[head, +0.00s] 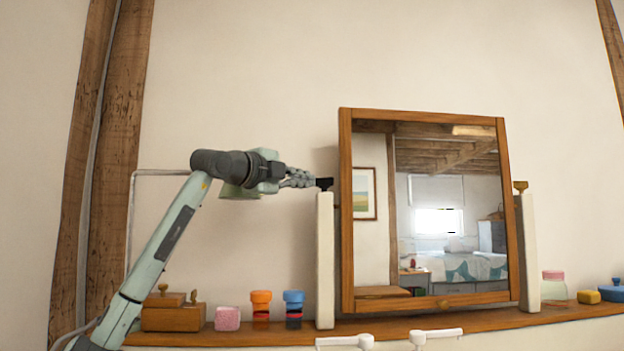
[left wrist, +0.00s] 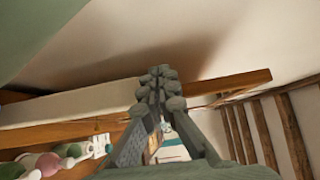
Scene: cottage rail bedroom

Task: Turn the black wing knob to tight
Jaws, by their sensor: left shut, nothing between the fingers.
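The black wing knob (head: 324,184) sits on top of the white left post (head: 325,260) of a wood-framed tilting mirror (head: 346,210). My left gripper (head: 312,181) comes in level from the left, its fingertips beside the knob. I cannot tell whether they touch it. The left gripper is shut with nothing held; its closed fingers also show in the left wrist view (left wrist: 162,75). I cannot make out the knob in that view. A brass-coloured knob (head: 521,187) tops the right post (head: 531,250). My right gripper is not in view.
The mirror stands on a wooden shelf (head: 400,326). A pink-lidded jar (head: 553,288) stands at the right. The wall above is clear.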

